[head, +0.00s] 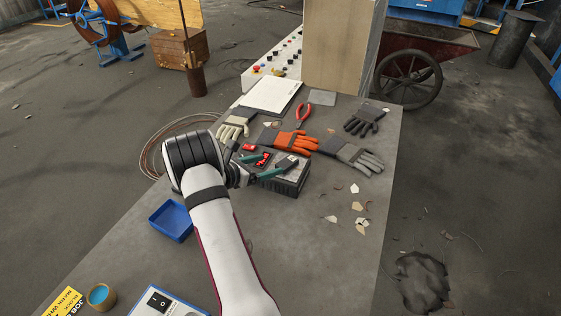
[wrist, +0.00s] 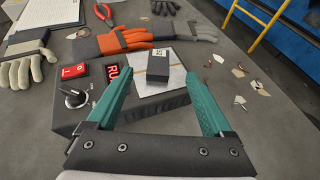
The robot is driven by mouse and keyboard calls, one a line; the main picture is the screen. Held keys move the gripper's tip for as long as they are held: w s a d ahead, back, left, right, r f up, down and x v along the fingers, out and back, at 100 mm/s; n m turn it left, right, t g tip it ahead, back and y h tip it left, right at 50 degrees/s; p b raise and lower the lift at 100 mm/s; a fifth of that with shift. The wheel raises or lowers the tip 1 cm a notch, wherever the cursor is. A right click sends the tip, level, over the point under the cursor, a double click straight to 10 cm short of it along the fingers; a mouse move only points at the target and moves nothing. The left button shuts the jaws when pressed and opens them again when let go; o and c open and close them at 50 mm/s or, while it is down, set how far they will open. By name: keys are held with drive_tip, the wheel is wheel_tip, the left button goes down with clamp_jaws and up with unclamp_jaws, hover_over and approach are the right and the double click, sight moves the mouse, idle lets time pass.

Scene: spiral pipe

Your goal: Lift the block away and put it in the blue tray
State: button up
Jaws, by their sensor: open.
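A small black block (wrist: 158,66) with a pale marked top sits on a light plate on top of a dark control box (wrist: 172,105). In the head view the block (head: 288,161) shows just beyond my gripper (head: 270,165). In the wrist view my gripper (wrist: 157,84) is open, its teal fingers spread to the left and right of the block. The block appears a little ahead of the fingertips, and I cannot tell whether they touch the box. The blue tray (head: 160,228) stands on the table left of my arm and looks empty; it is out of the wrist view.
The box carries a knob (wrist: 73,97) and a red switch (wrist: 75,71). Orange gloves (head: 290,139), grey gloves (head: 360,158) and red pliers (head: 303,113) lie behind it. Pale chips (head: 357,206) lie to the right. The table's front right is mostly clear.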

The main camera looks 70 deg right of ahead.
sight(287, 162)
drive_tip(key=x, duration=0.4)
drive_tip(key=f+x, duration=0.1)
drive_tip(key=x, duration=0.3)
drive_tip(key=shift+s+d+f, duration=0.1)
drive_tip(key=shift+d+f, duration=0.05)
drive_tip(key=shift+f, duration=0.05)
drive_tip(key=shift+r, duration=0.1)
clamp_jaws()
